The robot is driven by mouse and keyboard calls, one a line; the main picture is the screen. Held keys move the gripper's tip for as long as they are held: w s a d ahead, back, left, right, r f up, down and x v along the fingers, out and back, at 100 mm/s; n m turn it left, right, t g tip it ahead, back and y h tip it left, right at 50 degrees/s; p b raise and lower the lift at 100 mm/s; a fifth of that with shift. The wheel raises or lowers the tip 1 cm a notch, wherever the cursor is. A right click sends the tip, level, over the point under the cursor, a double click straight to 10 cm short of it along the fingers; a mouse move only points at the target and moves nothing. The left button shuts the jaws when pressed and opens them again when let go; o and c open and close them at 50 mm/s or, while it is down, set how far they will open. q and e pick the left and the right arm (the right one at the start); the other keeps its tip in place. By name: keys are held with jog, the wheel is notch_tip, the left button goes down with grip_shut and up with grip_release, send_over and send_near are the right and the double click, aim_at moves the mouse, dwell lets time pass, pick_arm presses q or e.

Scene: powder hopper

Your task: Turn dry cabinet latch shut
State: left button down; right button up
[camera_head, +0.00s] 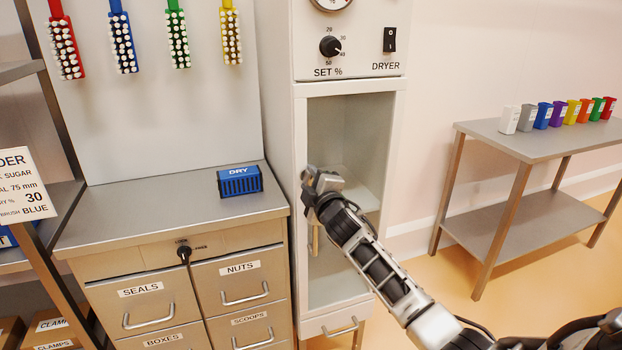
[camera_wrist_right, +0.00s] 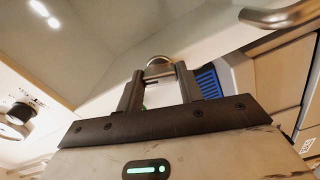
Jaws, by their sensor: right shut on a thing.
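The dry cabinet (camera_head: 299,140) is a tall pale cabinet with a large window in its front, showing a shelf inside. My right gripper (camera_head: 318,180) is at the left side of this front, about mid-height. In the right wrist view the fingers (camera_wrist_right: 160,75) are shut on a small rounded metal piece (camera_wrist_right: 159,61), which looks like the latch. In the head view the gripper hides most of the latch, so its angle cannot be told. My left gripper is not in view.
A blue DRY cartridge (camera_head: 240,181) lies on the drawer cabinet's top (camera_head: 150,215), left of the dry cabinet. A SET % knob (camera_head: 330,46) and DRYER switch (camera_head: 390,39) are above the window. A side table (camera_head: 545,143) with several coloured containers stands at right.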

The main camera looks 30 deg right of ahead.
jog(key=shift+n, duration=1.6)
jog(key=o, duration=1)
jog(key=shift+s, duration=0.1)
jog(key=shift+v, duration=7.9)
jog(key=shift+d, duration=0.1)
